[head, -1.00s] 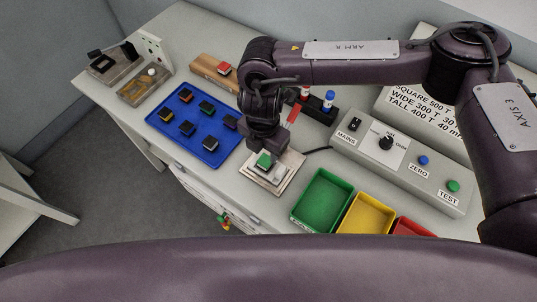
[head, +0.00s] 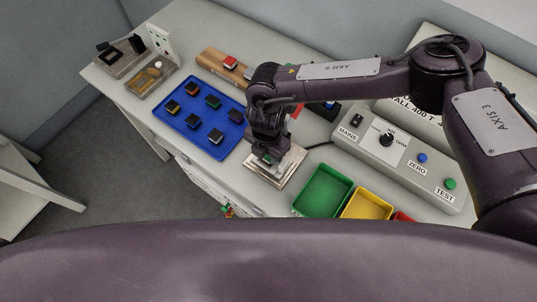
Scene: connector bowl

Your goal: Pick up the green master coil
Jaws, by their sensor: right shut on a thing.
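A green-topped block, the green master coil (head: 266,158), sits at a pale square plate (head: 289,172) near the front edge of the bench. Only a small green patch of it shows between my fingers. My right gripper (head: 268,156) comes down from above and is shut on it. The gripper hides most of the block, so I cannot tell whether it still touches the plate. My left gripper is not in view.
A blue tray (head: 181,139) with several dark coloured-top blocks lies left of the plate. Green (head: 323,191) and yellow (head: 367,206) bins stand to the right, in front of a grey control box (head: 405,165). A wooden rack (head: 212,62) holds a red-topped block.

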